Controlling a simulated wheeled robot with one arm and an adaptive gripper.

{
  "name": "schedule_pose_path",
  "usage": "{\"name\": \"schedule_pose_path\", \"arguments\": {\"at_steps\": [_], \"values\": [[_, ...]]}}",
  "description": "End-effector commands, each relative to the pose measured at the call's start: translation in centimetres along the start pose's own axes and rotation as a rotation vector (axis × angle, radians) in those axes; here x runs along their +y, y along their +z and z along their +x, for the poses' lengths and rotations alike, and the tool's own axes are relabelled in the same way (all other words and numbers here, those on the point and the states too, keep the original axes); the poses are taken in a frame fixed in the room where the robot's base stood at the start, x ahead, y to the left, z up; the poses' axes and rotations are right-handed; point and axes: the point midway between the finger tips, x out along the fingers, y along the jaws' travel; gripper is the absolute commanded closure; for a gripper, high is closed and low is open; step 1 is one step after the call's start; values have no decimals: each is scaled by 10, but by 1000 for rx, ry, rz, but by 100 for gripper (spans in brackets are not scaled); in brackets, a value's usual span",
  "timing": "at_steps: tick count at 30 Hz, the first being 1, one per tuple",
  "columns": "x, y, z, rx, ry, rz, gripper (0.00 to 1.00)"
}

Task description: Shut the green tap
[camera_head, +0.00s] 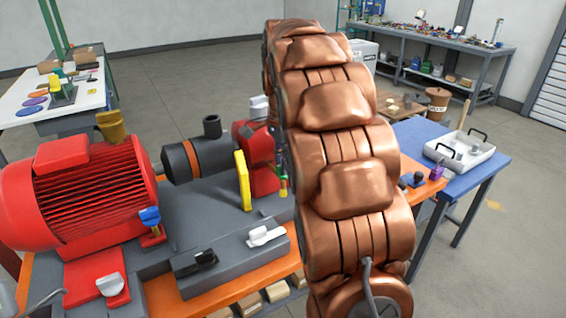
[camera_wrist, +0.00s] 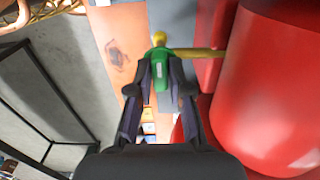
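The green tap (camera_wrist: 161,72) is in the middle of the wrist view. Its green handle points down the picture from a yellow brass body (camera_wrist: 159,40), across the line of a brass pipe (camera_wrist: 203,52) that runs right. My gripper (camera_wrist: 162,63) has one dark finger on each side of the handle, very close to it. I cannot tell whether both fingers press on it. In the head view a small part of the green tap (camera_head: 283,185) shows just left of my copper arm, which hides my gripper and most of the area around it.
A large red rounded body (camera_wrist: 275,85) stands close on the right in the wrist view. In the head view the skid bears a red motor (camera_head: 80,190), a yellow plate (camera_head: 243,180), a blue-handled tap (camera_head: 150,217), and black (camera_head: 196,261) and white (camera_head: 265,236) handles. Grey floor lies beyond.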

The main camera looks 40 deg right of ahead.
Motion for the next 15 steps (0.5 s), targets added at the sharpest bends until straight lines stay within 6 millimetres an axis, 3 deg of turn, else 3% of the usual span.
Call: {"name": "schedule_pose_path", "arguments": {"at_steps": [6, 15], "values": [[0, 0, 0, 0, 0, -1, 58], [0, 0, -1, 0, 0, -1, 58]]}}
